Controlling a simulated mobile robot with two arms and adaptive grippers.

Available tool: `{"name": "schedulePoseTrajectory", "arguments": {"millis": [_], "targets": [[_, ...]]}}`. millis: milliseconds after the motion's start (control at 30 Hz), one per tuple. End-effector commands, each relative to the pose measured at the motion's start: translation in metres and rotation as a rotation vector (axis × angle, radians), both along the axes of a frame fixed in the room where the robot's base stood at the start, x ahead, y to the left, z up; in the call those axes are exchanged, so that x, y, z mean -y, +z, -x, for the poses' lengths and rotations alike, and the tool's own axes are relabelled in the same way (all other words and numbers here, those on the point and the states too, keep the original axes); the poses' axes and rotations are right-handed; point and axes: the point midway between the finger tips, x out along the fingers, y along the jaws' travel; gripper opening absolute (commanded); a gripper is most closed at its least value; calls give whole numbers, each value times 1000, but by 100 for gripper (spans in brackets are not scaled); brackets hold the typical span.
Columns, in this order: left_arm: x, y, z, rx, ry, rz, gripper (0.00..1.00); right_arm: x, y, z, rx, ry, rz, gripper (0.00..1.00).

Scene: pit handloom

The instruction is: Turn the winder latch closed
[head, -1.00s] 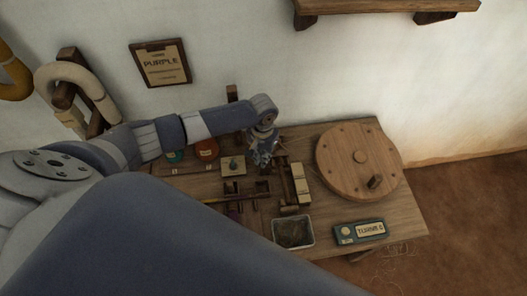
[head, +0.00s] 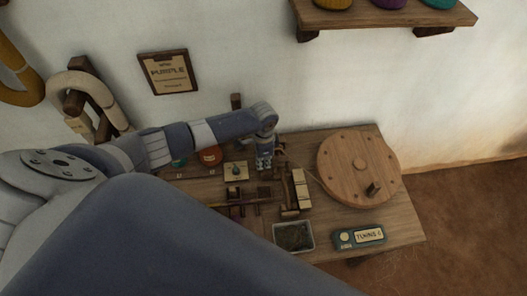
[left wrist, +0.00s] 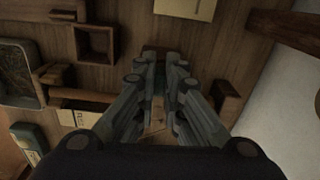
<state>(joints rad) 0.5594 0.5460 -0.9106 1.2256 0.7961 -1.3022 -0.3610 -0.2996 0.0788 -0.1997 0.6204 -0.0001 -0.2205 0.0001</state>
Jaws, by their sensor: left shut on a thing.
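My left gripper (head: 264,164) points down over the winder area of the wooden table, left of the big round wooden wheel (head: 343,165). In the left wrist view its fingers (left wrist: 160,72) are close together, shut on a small dark part that I take to be the winder latch. The fingers hide most of that part, so its angle cannot be told. A wooden block with pale labels (head: 301,188) stands just right of and in front of the gripper. My right gripper is not in view.
A grey tray (head: 310,246) and a teal turns counter (head: 344,246) sit at the table's front. Small wooden holders (head: 237,195) and a red spool (head: 210,155) lie left of the gripper. A PURPLE card (head: 168,72) hangs on the wall. A shelf (head: 385,18) juts out above.

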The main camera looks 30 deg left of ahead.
Motion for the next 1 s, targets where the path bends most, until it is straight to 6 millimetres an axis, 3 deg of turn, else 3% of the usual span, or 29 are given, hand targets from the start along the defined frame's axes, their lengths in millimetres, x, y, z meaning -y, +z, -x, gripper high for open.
{"name": "schedulePoseTrajectory", "arguments": {"millis": [733, 767, 833, 1000], "targets": [[0, 1, -2, 3, -84, 1, 0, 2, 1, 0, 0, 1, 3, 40], [0, 1, -2, 3, -83, 1, 16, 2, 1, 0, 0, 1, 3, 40], [0, 1, -2, 2, -83, 1, 29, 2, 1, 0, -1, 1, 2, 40], [0, 1, -1, 2, -82, 1, 29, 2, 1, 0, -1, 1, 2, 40]]}}
